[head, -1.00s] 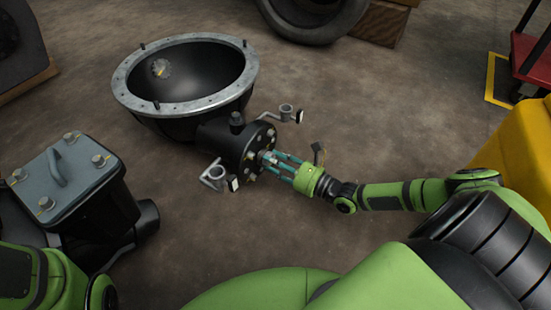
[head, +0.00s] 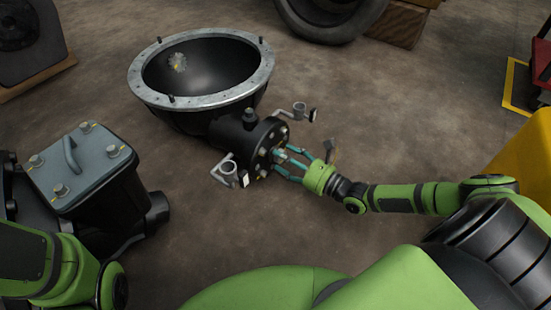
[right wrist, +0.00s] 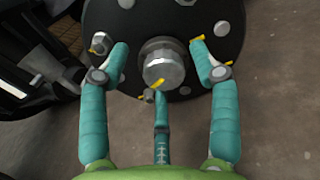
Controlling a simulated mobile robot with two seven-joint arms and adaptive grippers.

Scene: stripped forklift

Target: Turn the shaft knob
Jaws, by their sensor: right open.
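The shaft knob (right wrist: 163,62) is a silver, bolt-like cylinder at the middle of a black round flange (right wrist: 130,25) in the right wrist view. A yellow mark lies at its lower edge. My right gripper (right wrist: 158,75) is open, with teal fingers on the left, right and below the knob; whether any finger touches it I cannot tell. In the head view the right gripper (head: 286,160) reaches the flange face (head: 268,143) from the right, and its fingers partly hide the knob. My left arm shows at the lower left, but its gripper is out of view.
A black bowl-shaped housing (head: 200,80) with a grey rim joins the flange. Grey brackets (head: 228,170) stick out beside the flange. A black box with a grey lid (head: 82,160) stands at left. A yellow body (head: 525,150) is at right.

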